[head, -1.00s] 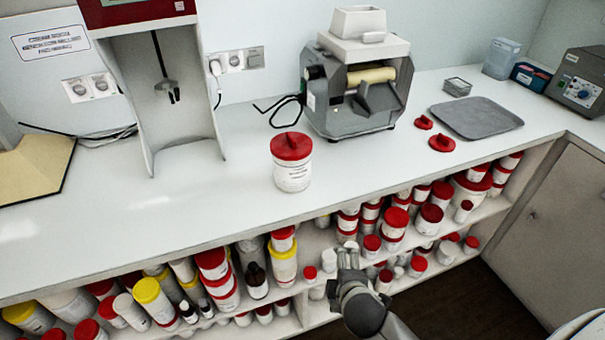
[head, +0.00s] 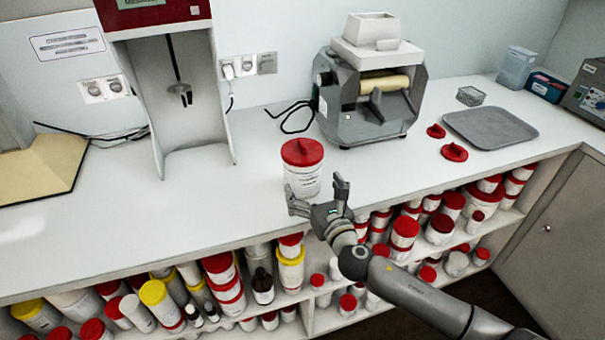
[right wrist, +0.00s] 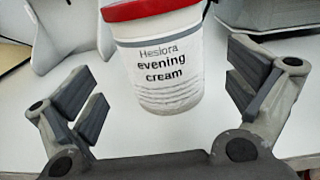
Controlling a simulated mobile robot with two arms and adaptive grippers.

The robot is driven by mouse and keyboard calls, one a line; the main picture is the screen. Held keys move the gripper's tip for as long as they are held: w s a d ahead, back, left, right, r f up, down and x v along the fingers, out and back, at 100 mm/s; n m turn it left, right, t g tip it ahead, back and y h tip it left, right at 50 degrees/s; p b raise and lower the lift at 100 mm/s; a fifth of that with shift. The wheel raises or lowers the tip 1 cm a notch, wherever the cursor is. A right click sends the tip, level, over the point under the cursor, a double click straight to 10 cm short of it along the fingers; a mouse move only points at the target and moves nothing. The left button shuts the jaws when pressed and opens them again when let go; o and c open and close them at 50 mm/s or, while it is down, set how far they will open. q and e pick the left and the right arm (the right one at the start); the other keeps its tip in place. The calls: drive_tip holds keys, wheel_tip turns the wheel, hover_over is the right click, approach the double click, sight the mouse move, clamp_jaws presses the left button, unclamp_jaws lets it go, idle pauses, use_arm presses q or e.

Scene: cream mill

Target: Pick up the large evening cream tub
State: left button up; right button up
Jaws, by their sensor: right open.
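The large evening cream tub (head: 302,178) is white with a red lid and stands upright on the white counter. In the right wrist view the tub (right wrist: 165,75) carries the words "Heslora evening cream". My right gripper (head: 318,193) is open, in front of the tub on its near side. In the right wrist view the open fingers (right wrist: 165,92) lie to either side of the tub, apart from it. The tub's lower front is partly hidden by the gripper in the head view. My left gripper is not in view.
A grey roller mill (head: 370,95) stands behind the tub to the right, a red and white mixer (head: 170,90) to the left. Two loose red lids (head: 454,152) and a grey tray (head: 490,128) lie at right. Shelves below hold many tubs. The counter left of the tub is clear.

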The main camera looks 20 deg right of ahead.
sight(302, 162)
drive_tip(key=shift+w+a+f+p, duration=0.1)
drive_tip(key=shift+w+p, duration=0.05)
drive_tip(key=shift+w, duration=1.8)
drive_tip(key=shift+w+a+p, duration=0.1)
drive_tip(key=shift+w+p, duration=0.05)
drive_tip(key=shift+w, duration=1.8)
drive_tip(key=c, duration=0.8)
drive_tip(key=shift+r, duration=0.9)
drive_tip(key=s+r, duration=0.1)
drive_tip(key=r, duration=0.1)
drive_tip(key=s+a+r+p, duration=0.1)
drive_tip(key=s+r, duration=0.1)
drive_tip(key=r, duration=0.1)
drive_tip(key=s+r+p, duration=0.1)
drive_tip(key=r, duration=0.1)
drive_tip(key=shift+s+a+r, duration=0.2)
drive_tip(key=shift+s, duration=0.2)
drive_tip(key=s+r, duration=0.1)
drive_tip(key=s, duration=0.2)
drive_tip(key=s+a+r, duration=0.1)
drive_tip(key=s, duration=0.2)
drive_tip(key=s+a+r, duration=0.1)
drive_tip(key=s, duration=0.1)
drive_tip(key=shift+s+a+r, duration=0.2)
drive_tip(key=shift+s+r, duration=0.2)
